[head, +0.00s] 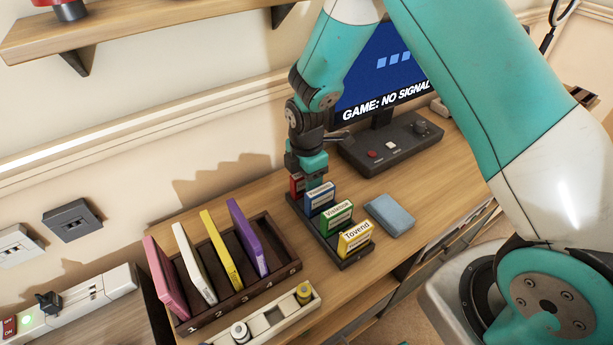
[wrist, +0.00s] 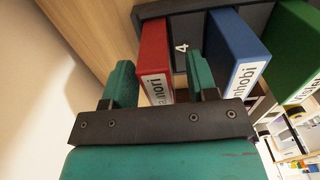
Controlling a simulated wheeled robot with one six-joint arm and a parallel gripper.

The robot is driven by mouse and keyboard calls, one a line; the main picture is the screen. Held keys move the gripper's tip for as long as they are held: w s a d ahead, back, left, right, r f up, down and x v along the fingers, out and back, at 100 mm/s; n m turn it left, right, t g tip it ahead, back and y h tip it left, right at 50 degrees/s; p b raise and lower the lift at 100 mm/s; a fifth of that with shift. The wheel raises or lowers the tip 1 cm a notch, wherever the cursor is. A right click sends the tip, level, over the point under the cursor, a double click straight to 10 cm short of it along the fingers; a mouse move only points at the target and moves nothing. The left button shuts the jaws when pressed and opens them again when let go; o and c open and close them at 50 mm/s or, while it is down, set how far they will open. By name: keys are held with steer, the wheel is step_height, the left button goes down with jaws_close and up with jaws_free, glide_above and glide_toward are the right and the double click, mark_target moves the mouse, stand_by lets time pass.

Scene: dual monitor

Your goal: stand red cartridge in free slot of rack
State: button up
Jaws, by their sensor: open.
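The red cartridge (head: 296,186) stands upright at the far end of the small dark rack (head: 312,229), beside the blue cartridge (head: 320,198). My gripper (head: 309,172) is down at that end of the rack and partly covers the red cartridge. In the wrist view my gripper (wrist: 158,78) is open, with one finger on each side of the red cartridge (wrist: 153,57) and gaps visible. The wrist view shows the number 4 on the rack (wrist: 182,22), between the red and blue cartridges.
Green (head: 337,217) and yellow (head: 355,238) cartridges stand nearer in the same rack. A blue-grey box (head: 389,215) lies to its right. A numbered wooden rack (head: 279,275) with several thin coloured cases stands left. A monitor (head: 381,75) and control console (head: 390,145) are behind.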

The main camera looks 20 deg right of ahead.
step_height(320, 180, up, 11)
steer(key=shift+r, duration=0.4)
stand_by(0.4)
